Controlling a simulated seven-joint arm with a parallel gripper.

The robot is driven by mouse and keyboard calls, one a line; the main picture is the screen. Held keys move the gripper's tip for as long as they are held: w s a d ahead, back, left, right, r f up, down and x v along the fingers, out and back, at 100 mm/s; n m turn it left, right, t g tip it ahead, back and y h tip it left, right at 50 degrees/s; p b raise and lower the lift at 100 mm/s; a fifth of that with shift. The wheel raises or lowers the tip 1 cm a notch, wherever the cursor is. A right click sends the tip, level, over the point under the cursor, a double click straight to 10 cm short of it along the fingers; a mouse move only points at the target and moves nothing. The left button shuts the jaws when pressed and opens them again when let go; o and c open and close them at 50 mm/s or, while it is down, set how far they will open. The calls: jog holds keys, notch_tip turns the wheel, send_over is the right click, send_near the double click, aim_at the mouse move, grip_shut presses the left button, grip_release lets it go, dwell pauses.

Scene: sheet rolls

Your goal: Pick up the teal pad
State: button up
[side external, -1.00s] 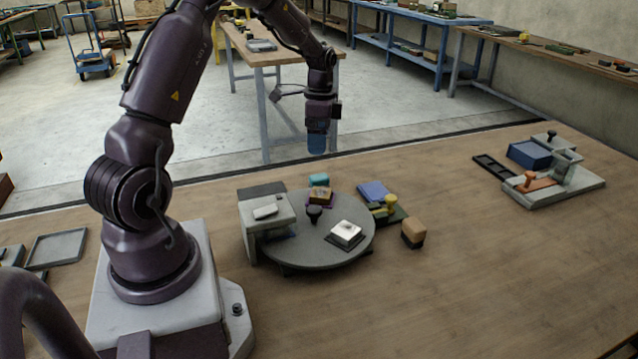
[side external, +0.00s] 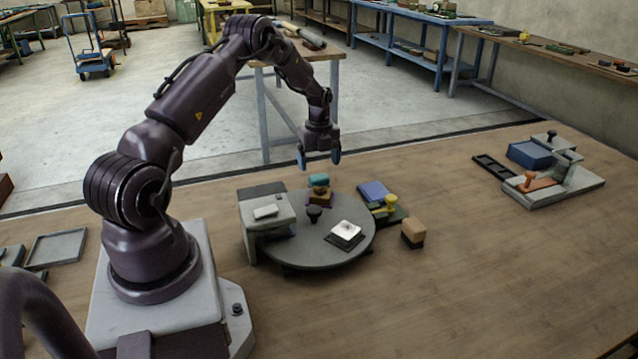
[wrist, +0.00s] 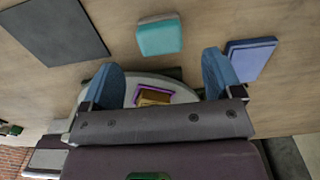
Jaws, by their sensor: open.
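The teal pad (side external: 318,180) is a small rounded block at the far side of the round grey turntable (side external: 300,258), behind a small yellow-brown and purple item (side external: 320,198). In the wrist view the teal pad (wrist: 159,37) shows whole against the wooden table, above the gap between the fingers and apart from them. My gripper (side external: 318,157) is open and empty, with its two blue fingers spread above the pad. In the wrist view my gripper (wrist: 162,68) has the purple and yellow item (wrist: 155,96) between its fingers, lower down.
A grey boxy unit (side external: 262,200) stands at the turntable's left. A blue pad (side external: 374,191) and a yellow-knobbed stamp (side external: 391,204) lie to the right, with a tan block (side external: 414,230) nearer. The wrist view shows a dark flat plate (wrist: 55,30). The table's right middle is clear.

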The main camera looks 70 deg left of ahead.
aim_at(319, 176)
jog(key=shift+f, duration=3.15)
jog(key=shift+c, duration=0.4)
jog(key=c, duration=1)
